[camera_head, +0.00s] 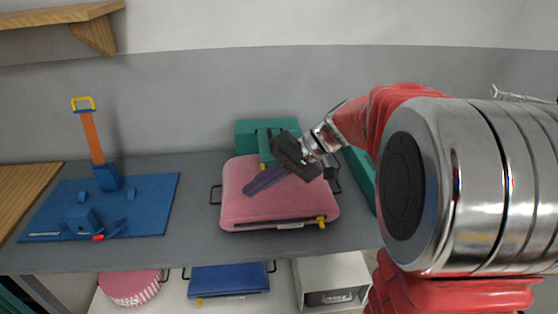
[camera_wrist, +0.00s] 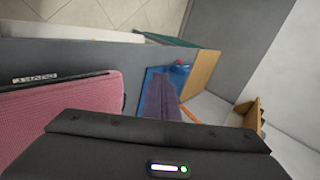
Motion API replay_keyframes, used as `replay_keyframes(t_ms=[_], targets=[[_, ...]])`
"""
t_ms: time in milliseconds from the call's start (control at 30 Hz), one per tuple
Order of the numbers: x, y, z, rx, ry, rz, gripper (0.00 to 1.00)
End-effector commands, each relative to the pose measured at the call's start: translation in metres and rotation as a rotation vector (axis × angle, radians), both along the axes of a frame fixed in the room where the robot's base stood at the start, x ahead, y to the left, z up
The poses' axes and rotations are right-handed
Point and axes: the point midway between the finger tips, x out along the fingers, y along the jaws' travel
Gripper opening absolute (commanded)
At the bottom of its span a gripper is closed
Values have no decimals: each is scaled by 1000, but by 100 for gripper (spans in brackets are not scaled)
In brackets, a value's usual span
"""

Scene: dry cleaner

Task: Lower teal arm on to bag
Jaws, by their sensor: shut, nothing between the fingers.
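A pink bag (camera_head: 285,208) with black side handles and a yellow tab lies on the grey bench. Teal parts show behind it: a wide block (camera_head: 250,132) and a narrower upright strip (camera_head: 264,150), perhaps the teal arm, reaching the bag's rear edge. My gripper (camera_head: 252,187) hides part of this strip, so I cannot tell whether it touches the bag. The purple fingers are shut and empty, slanting over the bag's rear left part. In the wrist view the closed fingers (camera_wrist: 160,92) show beside the pink bag (camera_wrist: 65,104); no teal arm is identifiable there.
A blue stand (camera_head: 140,205) with a raised orange arm (camera_head: 92,138) and yellow handle is at left. Another teal panel (camera_head: 361,178) is right of the bag. The grey bench (camera_head: 195,240) is bare between stand and bag. A shelf below holds a striped round bag (camera_head: 130,287) and blue case (camera_head: 229,279).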

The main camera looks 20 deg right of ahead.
Motion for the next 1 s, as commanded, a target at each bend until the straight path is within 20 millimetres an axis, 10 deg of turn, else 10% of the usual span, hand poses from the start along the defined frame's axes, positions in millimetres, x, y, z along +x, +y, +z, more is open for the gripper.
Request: replay_keyframes(t_ms=[400,1000], targets=[[-85,25,-5,-341,24,23,0],[-171,5,-11,-766,-165,-39,0]])
